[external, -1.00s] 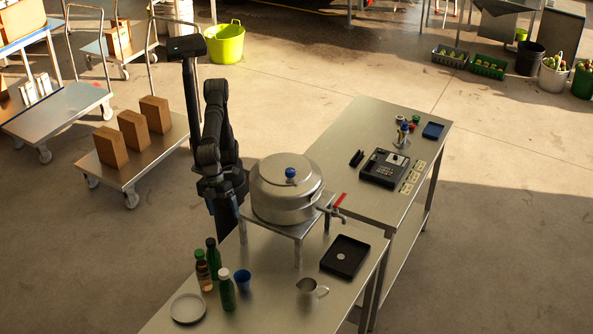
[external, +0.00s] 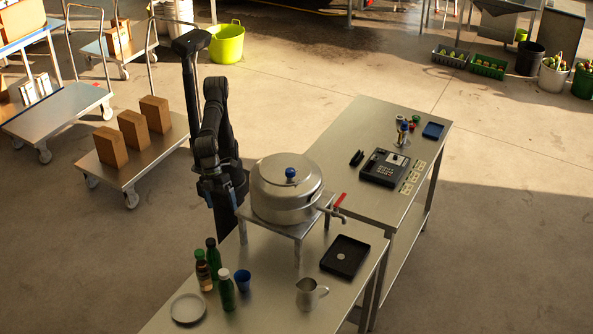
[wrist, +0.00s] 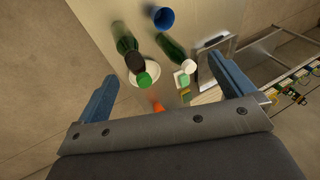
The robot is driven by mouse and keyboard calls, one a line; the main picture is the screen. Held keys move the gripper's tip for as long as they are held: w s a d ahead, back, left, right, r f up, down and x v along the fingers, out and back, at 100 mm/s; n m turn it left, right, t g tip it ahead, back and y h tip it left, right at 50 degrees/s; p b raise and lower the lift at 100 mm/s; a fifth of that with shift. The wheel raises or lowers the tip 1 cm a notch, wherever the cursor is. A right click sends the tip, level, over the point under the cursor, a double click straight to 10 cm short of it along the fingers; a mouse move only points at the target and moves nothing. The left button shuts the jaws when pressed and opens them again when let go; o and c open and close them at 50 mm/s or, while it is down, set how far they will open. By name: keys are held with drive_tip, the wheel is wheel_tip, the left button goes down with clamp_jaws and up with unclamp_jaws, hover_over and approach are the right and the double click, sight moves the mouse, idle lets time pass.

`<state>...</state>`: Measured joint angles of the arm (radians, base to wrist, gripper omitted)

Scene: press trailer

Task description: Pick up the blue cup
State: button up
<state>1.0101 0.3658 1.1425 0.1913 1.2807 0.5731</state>
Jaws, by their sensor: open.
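The blue cup (external: 243,280) stands on the near steel table, just right of the bottles. In the wrist view the blue cup (wrist: 163,18) is near the top edge, its opening visible. My gripper (wrist: 164,65) is open, with its two blue fingers spread wide and nothing between them held. The cup lies beyond the fingertips, apart from them.
Several bottles (external: 214,262) stand close left of the cup, beside a pale round plate (external: 187,308). A large lidded pot (external: 287,190) on a raised stand, a metal pitcher (external: 309,294) and a black tray (external: 345,255) share the table. Clear steel lies between cup and pitcher.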

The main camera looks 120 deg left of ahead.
drive_tip(key=shift+c, duration=1.1)
drive_tip(key=n+h, duration=0.1)
drive_tip(key=n, duration=0.8)
approach(244, 289)
drive_tip(key=shift+g, duration=0.4)
drive_tip(key=shift+w+a+x, duration=0.1)
drive_tip(key=shift+x, duration=1.2)
drive_tip(key=shift+w+a+x, duration=0.15)
drive_tip(key=shift+x, duration=1.1)
drive_tip(key=c, duration=1)
